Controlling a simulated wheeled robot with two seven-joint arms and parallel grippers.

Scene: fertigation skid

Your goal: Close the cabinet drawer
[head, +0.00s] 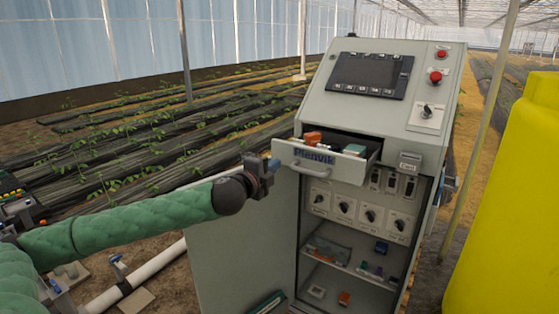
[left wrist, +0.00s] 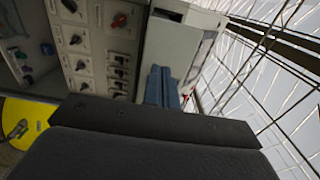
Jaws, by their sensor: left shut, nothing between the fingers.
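The cabinet (head: 384,128) stands right of centre in the head view. Its drawer (head: 326,164) is pulled out and holds small items, among them an orange one and a green one. The drawer front has a label and a curved handle (head: 309,170). My left gripper (head: 274,164) is shut and empty, just left of the drawer front near its left end; I cannot tell if it touches. The left wrist view shows the shut blue fingers (left wrist: 163,87) before the cabinet's face. My right gripper is not in view.
The lower cabinet door (head: 240,245) stands open to the left. Shelves with small parts and a row of knobs (head: 344,208) lie below the drawer. A yellow tank (head: 510,210) stands at the right. A white pipe (head: 150,268) runs along the ground at lower left.

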